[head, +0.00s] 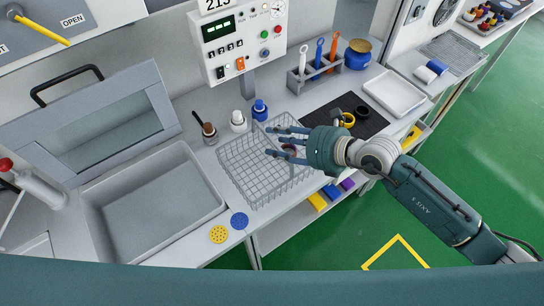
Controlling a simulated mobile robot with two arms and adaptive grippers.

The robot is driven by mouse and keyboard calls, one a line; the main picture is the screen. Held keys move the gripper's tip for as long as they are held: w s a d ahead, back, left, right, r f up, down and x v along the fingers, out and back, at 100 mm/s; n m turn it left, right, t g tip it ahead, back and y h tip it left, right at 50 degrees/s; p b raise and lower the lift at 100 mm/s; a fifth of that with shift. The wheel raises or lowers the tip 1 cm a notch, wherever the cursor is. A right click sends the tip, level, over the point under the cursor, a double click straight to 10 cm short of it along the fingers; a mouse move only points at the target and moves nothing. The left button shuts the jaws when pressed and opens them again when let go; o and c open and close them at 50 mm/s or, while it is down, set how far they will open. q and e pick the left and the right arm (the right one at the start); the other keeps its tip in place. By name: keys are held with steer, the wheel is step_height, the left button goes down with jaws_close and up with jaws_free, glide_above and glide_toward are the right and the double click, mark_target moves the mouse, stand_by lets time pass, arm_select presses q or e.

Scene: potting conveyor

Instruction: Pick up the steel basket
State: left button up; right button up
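The steel basket (240,178) is a wire-mesh tray standing on the light worktop, near the middle of the head view. My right gripper (271,142) reaches in from the right over the basket's far right part, with its fingers pointing left. The fingers are spread and I see nothing held between them. The hand hides part of the basket's right side, and I cannot tell whether it touches the wire. My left gripper is not in view.
A grey bin (203,188) is left; a dark mat (372,123) is right.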

mark_target(271, 140)
steer(key=shift+p+x, duration=0.3)
steer(key=shift+x, duration=0.9)
steer(key=shift+w+a+f, duration=0.2)
steer(key=shift+a, duration=0.2)
steer(key=shift+d, duration=0.1)
steer(key=shift+c, duration=0.5)
jaws_close()
steer(key=shift+r, duration=0.1)
